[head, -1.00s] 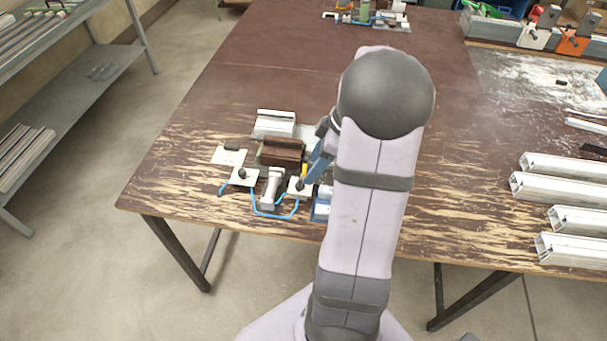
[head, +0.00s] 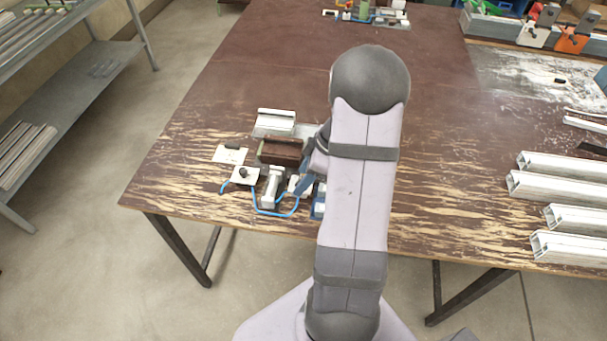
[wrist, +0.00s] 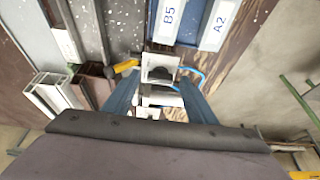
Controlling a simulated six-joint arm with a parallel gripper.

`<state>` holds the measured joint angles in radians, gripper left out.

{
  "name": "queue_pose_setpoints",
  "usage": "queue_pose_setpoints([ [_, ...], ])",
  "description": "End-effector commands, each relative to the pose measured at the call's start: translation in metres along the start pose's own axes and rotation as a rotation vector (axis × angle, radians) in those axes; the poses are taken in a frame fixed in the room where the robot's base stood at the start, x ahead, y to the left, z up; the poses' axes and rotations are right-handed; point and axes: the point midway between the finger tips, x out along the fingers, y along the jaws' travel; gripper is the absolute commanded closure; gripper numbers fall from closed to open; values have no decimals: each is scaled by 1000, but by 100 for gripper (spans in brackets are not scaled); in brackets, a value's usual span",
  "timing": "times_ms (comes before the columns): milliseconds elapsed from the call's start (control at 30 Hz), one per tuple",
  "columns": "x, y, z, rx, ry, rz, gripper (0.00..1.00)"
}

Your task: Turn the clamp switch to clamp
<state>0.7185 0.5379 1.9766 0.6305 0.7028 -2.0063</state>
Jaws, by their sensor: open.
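The clamp fixture sits near the table's front left, with a brown jaw block (head: 281,151) and a grey cylinder (head: 271,184). A white plate with a black knob (head: 244,173) lies left of the cylinder. Another white plate (head: 294,186) lies right of it, partly hidden by my gripper (head: 305,184). In the wrist view, my gripper (wrist: 158,80) has its blue fingers spread either side of a white plate with a dark knob (wrist: 160,73). The fingers are open, with nothing held. I cannot tell whether they touch the knob, or read its setting.
A yellow-handled part (wrist: 127,66) is close to the left finger. Blue tubing (head: 272,213) loops in front of the fixture. Blue blocks labelled B5 (wrist: 168,18) and A2 (wrist: 217,25) stand close by.

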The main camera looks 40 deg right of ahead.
Motion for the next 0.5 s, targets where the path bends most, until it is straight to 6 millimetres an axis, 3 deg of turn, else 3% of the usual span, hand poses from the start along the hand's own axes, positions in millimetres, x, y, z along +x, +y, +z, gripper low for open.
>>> queue_pose_setpoints([
  [267,1,0,0,0,0,1,48],
  [433,1,0,0,0,0,1,89],
  [500,1,0,0,0,0,0,90],
])
